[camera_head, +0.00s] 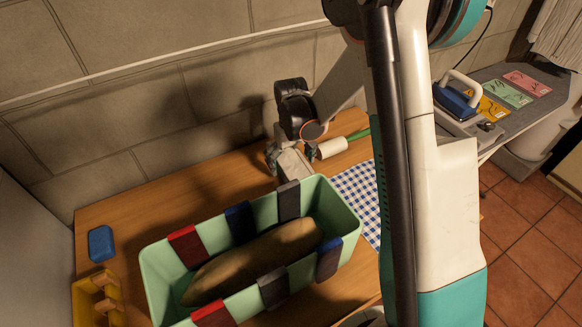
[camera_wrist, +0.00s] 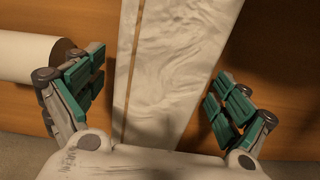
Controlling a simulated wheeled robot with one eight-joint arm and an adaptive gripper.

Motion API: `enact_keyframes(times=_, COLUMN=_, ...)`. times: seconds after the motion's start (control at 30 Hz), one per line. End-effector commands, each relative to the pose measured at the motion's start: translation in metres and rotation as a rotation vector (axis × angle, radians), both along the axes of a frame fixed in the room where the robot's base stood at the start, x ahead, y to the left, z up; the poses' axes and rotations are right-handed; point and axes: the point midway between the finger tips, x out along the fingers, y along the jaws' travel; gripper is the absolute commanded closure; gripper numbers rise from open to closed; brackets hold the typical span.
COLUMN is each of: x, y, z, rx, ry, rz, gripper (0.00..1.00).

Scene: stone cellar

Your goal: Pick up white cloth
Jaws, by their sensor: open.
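A pale, whitish strip with a wrinkled surface, seemingly the white cloth (camera_wrist: 185,62), lies on the wooden table and runs up the middle of the wrist view. My gripper (camera_wrist: 160,82) is open, with one green-padded finger on each side of the strip and visible gaps to it. In the head view my gripper (camera_head: 291,156) points down at the back of the table, behind the green crate. A small pale patch of the cloth (camera_head: 293,166) shows between the fingers there; the rest is hidden. I cannot tell how high the fingertips are above the table.
A mint-green crate (camera_head: 153,262) with pegs on its rim holds a large brown object (camera_head: 255,262). A white roller with a green handle (camera_head: 332,148) lies right beside my gripper. A blue-checked cloth (camera_head: 357,194) and a blue sponge (camera_head: 101,243) lie nearby. The stone wall (camera_head: 130,130) is close behind.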

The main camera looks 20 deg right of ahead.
Motion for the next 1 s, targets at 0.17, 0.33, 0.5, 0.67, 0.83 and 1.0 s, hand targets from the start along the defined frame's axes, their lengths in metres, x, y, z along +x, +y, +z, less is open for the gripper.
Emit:
enact_keyframes(times=0.17, x=0.0, y=0.0, z=-0.002, rx=0.0, ry=0.0, rz=0.0, gripper=0.06)
enact_keyframes(times=0.33, x=0.0, y=0.0, z=-0.002, rx=0.0, ry=0.0, rz=0.0, gripper=0.31)
enact_keyframes(times=0.5, x=0.0, y=0.0, z=-0.002, rx=0.0, ry=0.0, rz=0.0, gripper=0.63)
enact_keyframes(times=0.67, x=0.0, y=0.0, z=-0.002, rx=0.0, ry=0.0, rz=0.0, gripper=0.63)
enact_keyframes(times=0.83, x=0.0, y=0.0, z=0.0, rx=0.0, ry=0.0, rz=0.0, gripper=0.63)
enact_keyframes(times=1.0, x=0.0, y=0.0, z=0.012, rx=0.0, ry=0.0, rz=0.0, gripper=0.63)
